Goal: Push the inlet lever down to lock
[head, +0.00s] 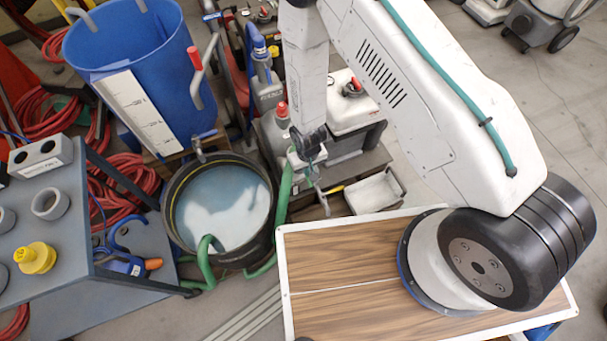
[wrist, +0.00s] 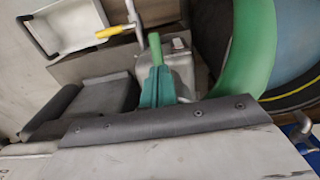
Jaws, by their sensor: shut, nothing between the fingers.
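A small lever with a yellow grip (head: 334,190) sits low beside the pump block in the head view. It also shows near the top of the wrist view (wrist: 113,32), next to a thin metal rod. No label shows that it is the inlet lever. My gripper (head: 310,158) hangs over this spot, and its green fingers (wrist: 155,84) are shut and empty. In the wrist view the fingertips lie close to the rod's lower end; whether they touch is unclear. My arm hides part of the area in the head view.
A round tub of water (head: 222,205) with green hoses (head: 207,262) stands left of my gripper. A blue barrel (head: 130,35) and a red-gripped handle (head: 195,58) are behind it. A grey tray (head: 376,194) is on the right. A grey cart (head: 60,270) is at left.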

